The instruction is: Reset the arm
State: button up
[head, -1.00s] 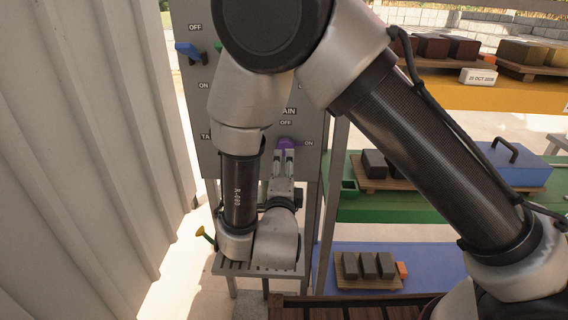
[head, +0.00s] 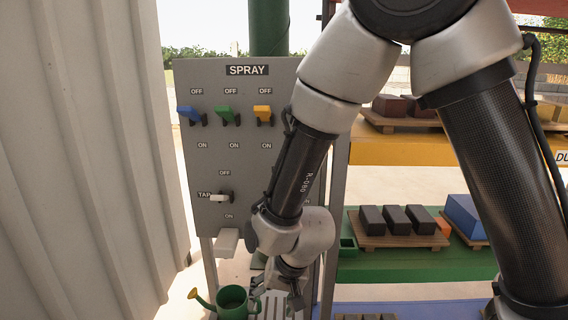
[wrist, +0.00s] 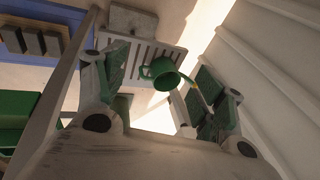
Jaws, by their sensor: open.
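My arm hangs folded in front of the grey control panel (head: 215,100) in the head view. My gripper (head: 277,292) is low at the panel's lower right, pointing down, with fingers apart and nothing between them. In the wrist view my gripper (wrist: 160,68) has its green-padded fingers spread wide. A green watering can (wrist: 160,73) with a yellow spout shows beyond them. It also shows in the head view (head: 231,299), just left of my gripper, standing on a slatted stand. Whether a finger touches the can I cannot tell.
The panel has blue (head: 189,115), green (head: 228,117) and yellow (head: 263,114) levers and a white TAP lever (head: 220,197). A corrugated wall (head: 80,160) closes the left. Shelves with dark blocks (head: 397,219) stand at right. My arm hides the panel's lower right.

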jog(key=s+d+r+h, duration=0.1)
jog(key=s+d+r, duration=0.1)
jog(key=d+r, duration=0.7)
jog(key=s+d+r+t+h, duration=0.1)
jog(key=s+d+r, duration=0.2)
jog(key=d+r, duration=0.6)
jog(key=s+d+r+t+h, duration=0.1)
jog(key=d+r, duration=0.8)
jog(key=d, duration=1.2)
jog(key=shift+s+r, duration=0.2)
jog(key=shift+s, duration=0.7)
